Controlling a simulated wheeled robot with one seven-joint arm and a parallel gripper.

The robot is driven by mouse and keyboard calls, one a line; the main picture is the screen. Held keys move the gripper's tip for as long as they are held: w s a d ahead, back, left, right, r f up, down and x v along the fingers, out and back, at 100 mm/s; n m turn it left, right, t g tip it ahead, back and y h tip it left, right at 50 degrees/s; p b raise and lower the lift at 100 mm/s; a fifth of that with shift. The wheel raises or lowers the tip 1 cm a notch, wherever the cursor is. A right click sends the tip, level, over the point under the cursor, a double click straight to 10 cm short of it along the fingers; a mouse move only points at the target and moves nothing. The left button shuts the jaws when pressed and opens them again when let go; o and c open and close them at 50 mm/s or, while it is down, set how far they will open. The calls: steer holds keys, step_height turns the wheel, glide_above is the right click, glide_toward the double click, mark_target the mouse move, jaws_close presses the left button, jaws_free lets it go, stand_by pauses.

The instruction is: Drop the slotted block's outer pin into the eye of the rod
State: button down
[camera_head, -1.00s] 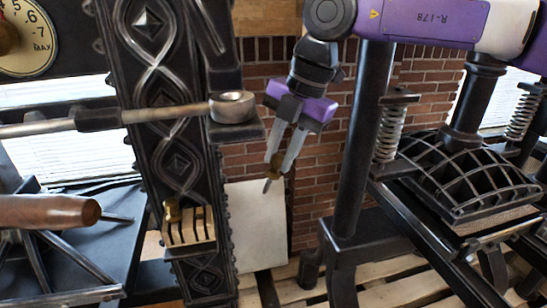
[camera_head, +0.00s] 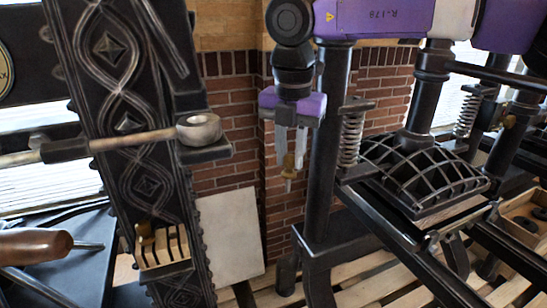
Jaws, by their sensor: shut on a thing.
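My gripper (camera_head: 291,158) points down in front of the brick wall. It is shut on a small brass pin (camera_head: 288,171), whose thin end hangs below the fingertips. The rod (camera_head: 133,139) runs in from the left and ends in a round metal eye (camera_head: 200,128) over a dark ledge. In the picture the gripper is to the right of the eye, with the pin lower than it. The slotted block (camera_head: 164,252) sits low on the ornate black column. Another brass pin (camera_head: 145,236) stands at its left end. The eye's hole shows only at a slant.
The ornate column (camera_head: 122,122) stands left of my gripper, and a dark press post (camera_head: 322,150) stands close on its right. A spring (camera_head: 351,138) and a ribbed black press head (camera_head: 421,176) are farther right. A pale board (camera_head: 229,235) leans below.

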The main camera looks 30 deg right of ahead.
steer(key=shift+s+d+r+h, duration=0.1)
steer(key=shift+d+r+h, duration=0.25)
steer(key=shift+r, duration=0.15)
steer(key=shift+r+p, duration=1.45)
steer(key=shift+r, duration=0.95)
stand_by(0.6)
